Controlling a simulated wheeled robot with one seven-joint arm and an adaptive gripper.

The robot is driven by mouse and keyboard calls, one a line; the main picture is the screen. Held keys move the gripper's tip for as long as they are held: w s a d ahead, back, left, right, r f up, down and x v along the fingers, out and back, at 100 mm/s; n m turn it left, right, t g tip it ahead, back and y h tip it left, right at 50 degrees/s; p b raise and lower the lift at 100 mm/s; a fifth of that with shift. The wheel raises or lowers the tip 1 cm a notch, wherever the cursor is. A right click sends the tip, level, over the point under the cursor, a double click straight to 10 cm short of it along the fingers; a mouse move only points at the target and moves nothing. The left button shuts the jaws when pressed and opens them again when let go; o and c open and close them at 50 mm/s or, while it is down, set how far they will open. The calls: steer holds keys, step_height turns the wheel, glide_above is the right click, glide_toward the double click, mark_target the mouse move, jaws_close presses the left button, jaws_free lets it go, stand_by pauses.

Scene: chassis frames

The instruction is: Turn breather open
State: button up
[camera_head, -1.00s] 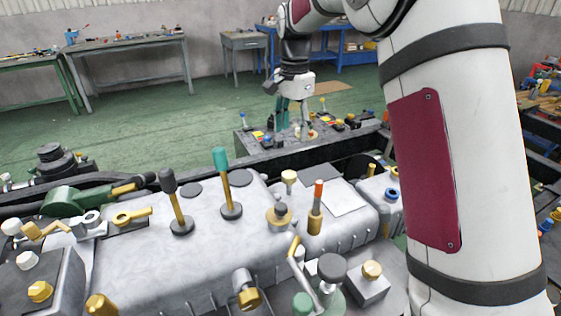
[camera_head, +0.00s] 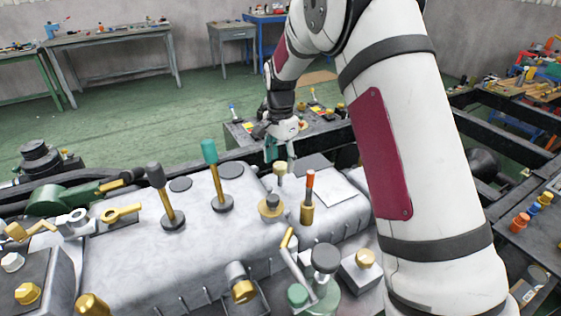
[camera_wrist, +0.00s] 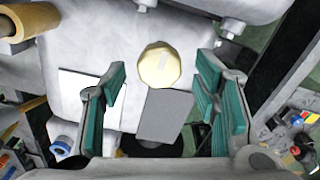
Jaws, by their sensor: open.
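A pale brass, faceted cap, which looks like the breather, stands on the grey casing in the head view (camera_head: 279,168). It also shows at the upper middle of the wrist view (camera_wrist: 159,65), with a pale mark on its top. My gripper (camera_head: 280,153) points down just above and behind it. In the wrist view my gripper (camera_wrist: 162,80) is open, with teal pads on either side and the cap just ahead between them. I see no contact with the cap. A flat grey piece (camera_wrist: 166,115) and a dark disc lie between the pads nearer the wrist.
An orange-tipped brass post (camera_head: 308,196) and a brass knob on a round base (camera_head: 269,205) stand close to the cap. Teal (camera_head: 209,152) and grey (camera_head: 156,177) levers rise to the left. A white plate (camera_head: 332,188) lies flat at right.

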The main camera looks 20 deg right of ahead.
steer(key=shift+f, duration=0.45)
steer(key=c, duration=1.2)
steer(key=shift+o, duration=0.2)
